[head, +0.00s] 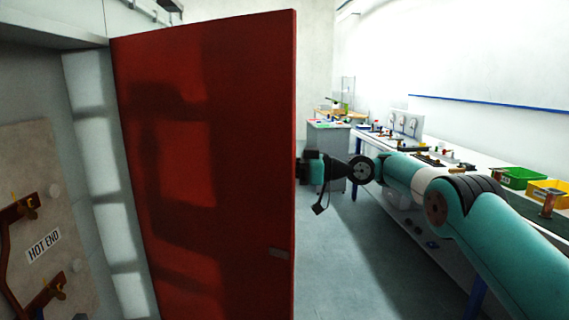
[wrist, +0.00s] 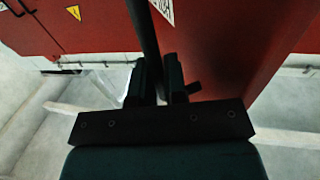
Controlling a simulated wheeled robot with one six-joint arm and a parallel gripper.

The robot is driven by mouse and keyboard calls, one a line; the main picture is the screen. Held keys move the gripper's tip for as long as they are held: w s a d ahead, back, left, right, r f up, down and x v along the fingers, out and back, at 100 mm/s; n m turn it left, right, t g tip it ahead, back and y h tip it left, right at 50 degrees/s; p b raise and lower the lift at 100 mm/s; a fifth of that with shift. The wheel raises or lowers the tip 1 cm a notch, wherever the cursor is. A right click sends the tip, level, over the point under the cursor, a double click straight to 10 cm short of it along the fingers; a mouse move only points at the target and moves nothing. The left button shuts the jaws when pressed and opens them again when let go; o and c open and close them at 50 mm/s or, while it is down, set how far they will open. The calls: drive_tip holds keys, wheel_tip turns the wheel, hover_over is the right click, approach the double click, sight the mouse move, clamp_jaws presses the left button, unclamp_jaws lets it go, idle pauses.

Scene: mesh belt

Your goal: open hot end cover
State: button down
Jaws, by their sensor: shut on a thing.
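The red hot end cover (head: 225,110) stands swung wide open in the head view, its inner face toward me. To its left the uncovered panel (head: 75,205) shows, with a HOT END label (head: 43,246) and brown fittings. My gripper (wrist: 160,78) is shut on the dark bar handle (wrist: 144,35) of the cover in the wrist view. The cover's outer face (wrist: 225,50) is right of the handle there. In the head view my gripper is at the cover's far right edge, and the cover hides the fingertips and handle.
A long workbench (head: 480,168) with a green bin (head: 522,177) and a yellow bin (head: 548,191) runs along the right wall. A grey cabinet (head: 327,140) stands farther back. Open floor (head: 335,265) lies between cover and bench. Another red panel (wrist: 60,30) with a warning triangle shows in the wrist view.

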drive_tip(key=shift+w+a+r, duration=0.15)
drive_tip(key=shift+w+a, duration=0.05)
drive_tip(key=shift+w, duration=0.05)
drive_tip(key=shift+d, duration=0.1)
